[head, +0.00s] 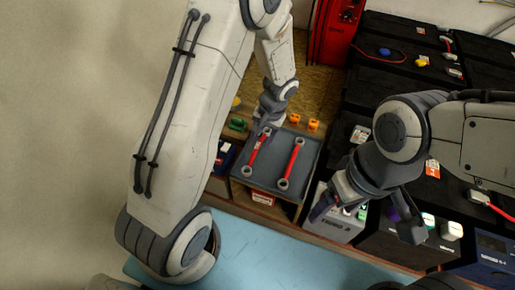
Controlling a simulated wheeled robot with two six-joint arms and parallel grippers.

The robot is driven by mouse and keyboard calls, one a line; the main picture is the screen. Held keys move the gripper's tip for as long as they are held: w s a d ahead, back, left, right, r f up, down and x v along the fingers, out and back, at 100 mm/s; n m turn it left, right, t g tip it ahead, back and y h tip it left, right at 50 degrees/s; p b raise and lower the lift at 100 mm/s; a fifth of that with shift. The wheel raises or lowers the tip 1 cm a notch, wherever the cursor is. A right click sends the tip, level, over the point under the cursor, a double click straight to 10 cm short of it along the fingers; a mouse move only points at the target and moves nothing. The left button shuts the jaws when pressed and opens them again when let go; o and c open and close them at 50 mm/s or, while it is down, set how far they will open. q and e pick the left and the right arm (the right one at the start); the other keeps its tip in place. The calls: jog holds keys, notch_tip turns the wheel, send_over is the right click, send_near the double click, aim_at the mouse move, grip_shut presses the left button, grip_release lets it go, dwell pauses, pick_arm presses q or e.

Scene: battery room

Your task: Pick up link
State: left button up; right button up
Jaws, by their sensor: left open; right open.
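Two red links with grey ring ends lie on a dark grey tray (275,158). The left link (257,149) lies slanted, and its upper end is close to my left gripper. The right link (292,163) lies roughly parallel to it and is uncovered. My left gripper (265,126) points down over the upper end of the left link; its fingers are small here, and I cannot tell whether they touch the link. My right gripper (365,216) is open, with its fingers wide apart, to the right of the tray above the grey and black units. I see no link in it.
Orange pieces (312,125) and a green piece (238,124) sit by the tray's back and left. Black battery units (385,80) with cables and coloured caps fill the right. A red cabinet (336,32) stands behind. A blue surface (270,255) in front is mostly clear.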

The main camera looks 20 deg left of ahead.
aim_at(257, 146)
pick_arm(q)
jog(key=f, duration=0.2)
jog(key=a+f, duration=0.1)
jog(key=f, duration=0.1)
jog(key=shift+s+a+f, duration=0.1)
jog(key=shift+f, duration=0.1)
jog(key=shift+c, duration=0.3)
grip_shut()
jog(key=shift+r, duration=0.1)
